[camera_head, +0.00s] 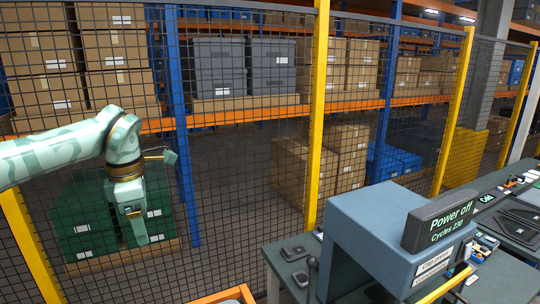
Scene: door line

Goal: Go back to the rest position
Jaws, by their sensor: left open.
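My left arm comes in from the left in pale green. Its gripper (136,226) hangs down at the left of the head view, in front of the mesh fence and clear of the workbench. It is open, and I see nothing between its fingers. My right gripper is not in view.
A mesh fence with yellow posts (318,110) spans the view, with racks of boxes behind it. At the lower right a bench (290,262) carries a blue-grey machine (372,233) with a "Power off" sign (440,225). An orange-edged container (228,296) shows at the bottom.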

